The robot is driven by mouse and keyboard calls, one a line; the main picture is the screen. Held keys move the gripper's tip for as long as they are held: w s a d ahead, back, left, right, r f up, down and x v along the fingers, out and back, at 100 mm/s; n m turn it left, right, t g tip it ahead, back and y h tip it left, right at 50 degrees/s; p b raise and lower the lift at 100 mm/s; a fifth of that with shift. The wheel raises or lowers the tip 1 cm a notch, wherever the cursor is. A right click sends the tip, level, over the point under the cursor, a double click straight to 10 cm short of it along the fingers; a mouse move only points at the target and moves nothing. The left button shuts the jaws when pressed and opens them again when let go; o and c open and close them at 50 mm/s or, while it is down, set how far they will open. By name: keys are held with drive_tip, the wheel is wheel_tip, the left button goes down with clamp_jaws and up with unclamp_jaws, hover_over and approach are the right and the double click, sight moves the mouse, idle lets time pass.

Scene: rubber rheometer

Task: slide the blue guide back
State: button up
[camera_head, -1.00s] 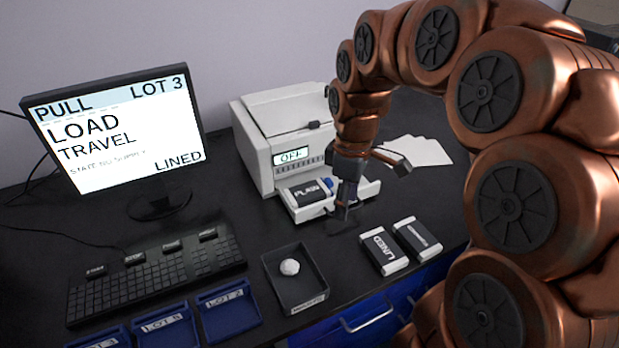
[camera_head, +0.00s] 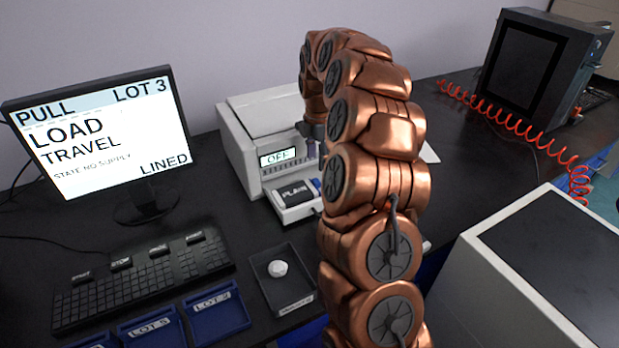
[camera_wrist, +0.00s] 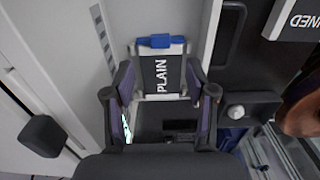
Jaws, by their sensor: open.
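The blue guide (camera_wrist: 160,41) sits at the far end of the tray pack marked PLAIN (camera_wrist: 161,75) in the wrist view. In the head view a bit of the blue guide (camera_head: 317,184) shows at the right of the PLAIN pack (camera_head: 293,194), partly hidden by my arm. The pack lies in the front tray of the white printer-like machine (camera_head: 237,150), whose display reads OFF. My gripper (camera_wrist: 159,72) is open, its two fingers on either side of the PLAIN pack in the picture, short of the blue guide. I cannot tell whether they touch anything.
A black tray (camera_head: 259,292) with a white ball (camera_head: 277,268) lies in front of the machine. A monitor (camera_head: 100,140), keyboard (camera_head: 145,280) and blue lot trays (camera_head: 217,310) stand left. A grey box (camera_head: 545,275) and a coiled red cable (camera_head: 510,122) are right.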

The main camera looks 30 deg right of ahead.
sight(316, 181)
drive_tip(key=shift+f+p, duration=0.9)
drive_tip(key=shift+f, duration=2.95)
drive_tip(key=shift+c, duration=0.4)
drive_tip(key=shift+a, duration=0.1)
clamp_jaws()
